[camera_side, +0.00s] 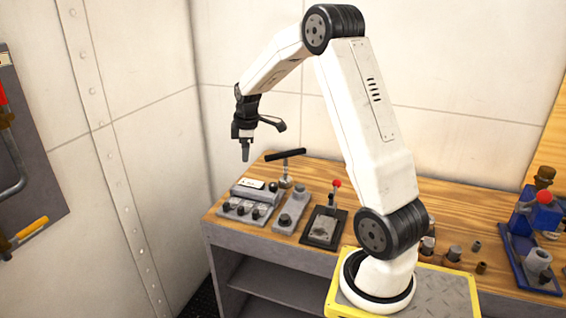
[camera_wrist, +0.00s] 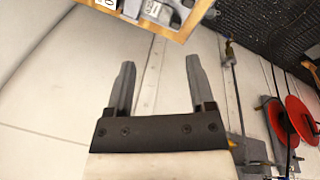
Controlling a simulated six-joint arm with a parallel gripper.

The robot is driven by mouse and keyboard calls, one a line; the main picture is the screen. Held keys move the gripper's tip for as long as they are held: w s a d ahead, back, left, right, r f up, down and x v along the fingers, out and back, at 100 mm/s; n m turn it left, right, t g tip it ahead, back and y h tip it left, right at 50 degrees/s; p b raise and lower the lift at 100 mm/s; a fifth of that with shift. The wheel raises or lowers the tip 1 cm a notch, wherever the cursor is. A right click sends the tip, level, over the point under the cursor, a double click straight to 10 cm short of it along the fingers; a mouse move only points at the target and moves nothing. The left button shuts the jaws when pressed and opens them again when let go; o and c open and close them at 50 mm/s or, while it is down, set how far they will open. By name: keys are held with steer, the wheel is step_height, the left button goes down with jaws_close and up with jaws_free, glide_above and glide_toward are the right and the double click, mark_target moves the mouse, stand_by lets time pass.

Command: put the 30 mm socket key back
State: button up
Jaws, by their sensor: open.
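A T-handled tool with a black crossbar (camera_side: 285,155) and a metal shaft stands upright at the back left of the wooden bench in the side view; it looks like the socket key, but no size mark is readable. The socket key cannot be made out in the wrist view.
On the bench (camera_side: 460,205) stand a grey control box (camera_side: 243,209), a grey block with a knob (camera_side: 291,209), a black plate with a red-knobbed lever (camera_side: 324,226), several small sockets (camera_side: 455,253) and a blue device (camera_side: 540,222). Red discs (camera_wrist: 301,120) show in the wrist view.

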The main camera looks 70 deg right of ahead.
steer(key=s+a+f+m, duration=0.1)
steer(key=s+a+m, duration=0.1)
steer(key=a, duration=0.7)
steer(key=s+a+f+m, duration=0.1)
steer(key=s+a+f, duration=0.1)
steer(key=a, duration=0.7)
steer(key=s+a+f+m+y, duration=0.1)
steer(key=s+a+f+m, duration=0.1)
steer(key=s+a, duration=0.6)
steer(key=a, duration=0.2)
steer(key=shift+s+a+f+m+t, duration=0.15)
steer(key=shift+s+a+m+t, duration=0.15)
steer(key=shift+m+t, duration=0.1)
